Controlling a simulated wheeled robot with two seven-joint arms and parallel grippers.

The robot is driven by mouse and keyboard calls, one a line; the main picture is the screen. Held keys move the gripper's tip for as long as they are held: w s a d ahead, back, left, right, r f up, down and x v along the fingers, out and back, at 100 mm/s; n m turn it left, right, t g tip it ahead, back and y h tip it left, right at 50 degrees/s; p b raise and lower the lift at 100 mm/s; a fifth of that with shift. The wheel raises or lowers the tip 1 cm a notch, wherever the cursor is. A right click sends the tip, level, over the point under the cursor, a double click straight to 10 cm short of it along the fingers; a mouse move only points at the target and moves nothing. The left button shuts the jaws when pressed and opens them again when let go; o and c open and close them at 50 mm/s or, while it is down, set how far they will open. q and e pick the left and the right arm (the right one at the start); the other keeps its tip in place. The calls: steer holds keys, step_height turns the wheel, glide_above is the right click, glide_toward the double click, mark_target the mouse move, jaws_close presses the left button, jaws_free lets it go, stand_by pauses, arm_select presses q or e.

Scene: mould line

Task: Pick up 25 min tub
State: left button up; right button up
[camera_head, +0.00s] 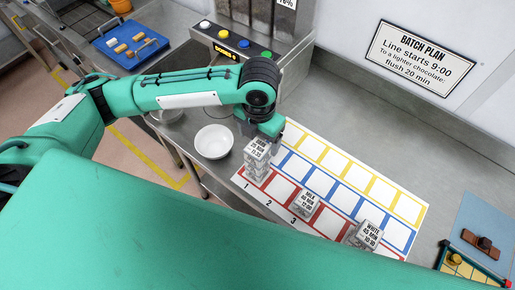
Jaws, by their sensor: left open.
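My left gripper (264,137) points down right at the top of a grey, clear-sided tub (256,168) at the mat's left end, by number 1. Its jaws are open, but the fingertips are mostly hidden, and I cannot tell whether they touch the tub. The tub's white label (258,148) is partly covered and too small to read surely. A tub labelled milk (306,203) stands near number 3. A tub labelled white (366,235) stands further right. I cannot surely read "25 min" on any label. My right gripper is not in view.
The tubs stand on a white mat (415,207) with yellow, blue and red squares, mostly empty. A white bowl (213,142) is left of it. A machine with coloured buttons (243,43) stands behind. A blue tray (132,44) is far left; a rack (470,270) is lower right.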

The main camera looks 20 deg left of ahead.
mark_target(258, 147)
arm_select(q)
steer(key=shift+f+p, duration=0.3)
steer(key=shift+f, duration=0.15)
steer(key=f+p, duration=0.2)
steer(key=f, duration=0.2)
steer(key=shift+a+f, duration=0.1)
steer(key=shift+a, duration=0.1)
steer(key=shift+f, duration=0.25)
steer(key=c, duration=1.1)
steer(key=shift+r, duration=0.1)
